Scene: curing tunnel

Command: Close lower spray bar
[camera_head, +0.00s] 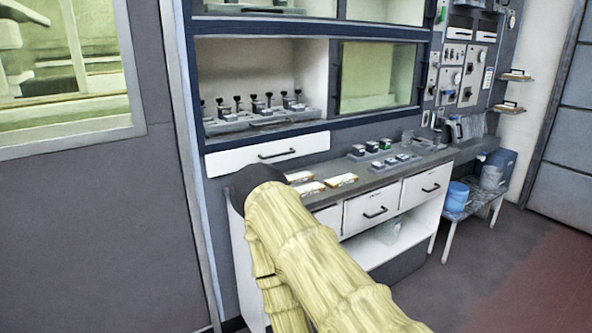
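A grey bar with several upright black-topped fittings (235,124) sits in the lower left opening of the cabinet; it looks like the lower spray bar. A dark handle runs along its front. I cannot tell how far out the bar stands. Below it is a white front panel with a black handle (272,154). My yellow-sleeved arm rises from the bottom edge to a dark joint below that panel, and another sleeved part hangs down behind it. My gripper is not in view.
A grey counter (385,176) holds several small boxes and trays. White drawers (371,211) are below it. A control panel (465,72) is at the right, above a low stand with a blue bucket (457,196). The floor (480,265) at the right is clear.

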